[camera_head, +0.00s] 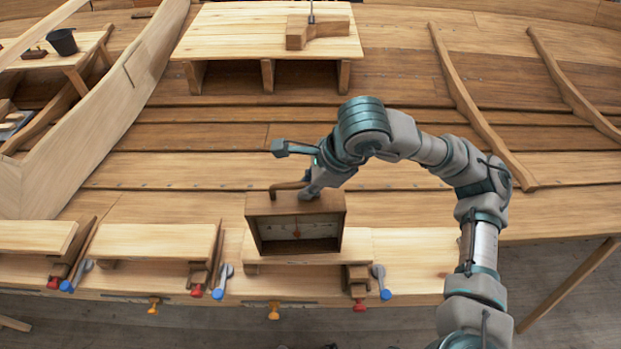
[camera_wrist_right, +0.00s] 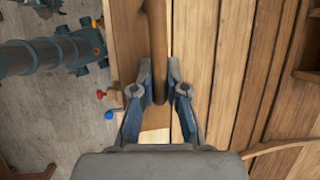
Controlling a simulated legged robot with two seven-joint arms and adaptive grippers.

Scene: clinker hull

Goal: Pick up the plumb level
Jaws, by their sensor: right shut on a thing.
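The plumb level is a dark wooden box (camera_head: 341,222) with an open front, a pale inside and a small red piece hanging in it. It is in the middle of the head view, upright, over a pale board of the bench. I cannot tell whether it touches the board. My right gripper (camera_head: 308,191) is at its top, shut on its brown handle. In the right wrist view the handle (camera_wrist_right: 156,35) runs between the two fingers of the right gripper (camera_wrist_right: 160,70). The box's underside is hidden. My left gripper is not in view.
Pale boards (camera_head: 150,242) with red and blue clamp handles (camera_head: 219,283) line the near edge. A raised platform (camera_head: 270,30) at the back bears a wooden block (camera_head: 325,30). A dark bucket (camera_head: 62,41) stands back left. Curved ribs (camera_head: 480,115) cross the planking at right.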

